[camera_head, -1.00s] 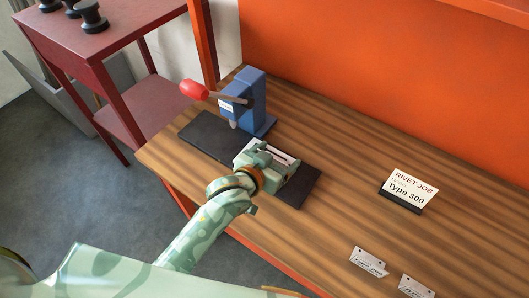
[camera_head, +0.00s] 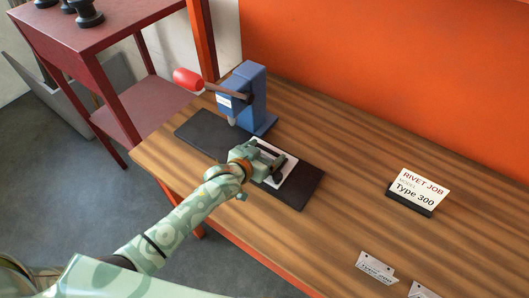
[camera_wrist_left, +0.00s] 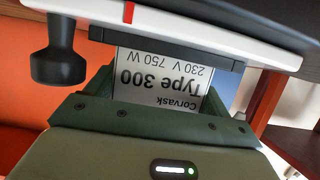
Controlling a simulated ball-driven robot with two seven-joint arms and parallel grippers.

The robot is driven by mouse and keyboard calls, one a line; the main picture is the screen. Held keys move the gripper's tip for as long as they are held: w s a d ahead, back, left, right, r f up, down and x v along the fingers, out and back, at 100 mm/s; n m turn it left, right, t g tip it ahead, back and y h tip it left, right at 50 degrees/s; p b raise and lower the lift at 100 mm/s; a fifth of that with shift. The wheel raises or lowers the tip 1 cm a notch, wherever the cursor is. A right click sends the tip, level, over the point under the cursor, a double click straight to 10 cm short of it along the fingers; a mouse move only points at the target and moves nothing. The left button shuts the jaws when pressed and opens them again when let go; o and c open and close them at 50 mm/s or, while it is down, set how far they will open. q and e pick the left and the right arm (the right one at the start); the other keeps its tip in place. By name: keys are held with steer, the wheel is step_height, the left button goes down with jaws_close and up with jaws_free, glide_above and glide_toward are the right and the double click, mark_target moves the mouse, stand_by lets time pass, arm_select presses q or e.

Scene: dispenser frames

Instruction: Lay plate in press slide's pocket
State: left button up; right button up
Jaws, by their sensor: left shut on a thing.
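My left gripper (camera_head: 267,160) is shut on a light plate and sits over the near side of the press slide (camera_head: 289,173), a white block on the dark base. In the left wrist view the plate (camera_wrist_left: 160,78) reads "Corvask Type 300, 230 V 750 W", upside down, between the green fingers. Its far edge reaches a dark bar by the white slide (camera_wrist_left: 200,29), which has a red mark and a dark knob (camera_wrist_left: 58,66). The pocket is not clearly visible, and I cannot tell whether the plate touches it. My right gripper is out of view.
The blue press (camera_head: 248,95) with a red-ended lever (camera_head: 187,79) stands behind the slide on the dark base (camera_head: 205,135). Two other plates (camera_head: 376,268) (camera_head: 422,291) lie at the front right. The bench between is clear.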

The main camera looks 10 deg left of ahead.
arm_select(q)
steer(key=shift+f, duration=0.15)
steer(key=o, duration=0.7)
steer(key=shift+s+a+r, duration=0.1)
steer(key=shift+s+r, duration=0.15)
steer(key=shift+s, duration=0.05)
steer(key=p+v, duration=0.3)
steer(key=v, duration=0.8)
steer(key=shift+s+a, duration=0.15)
steer(key=shift+r, duration=0.1)
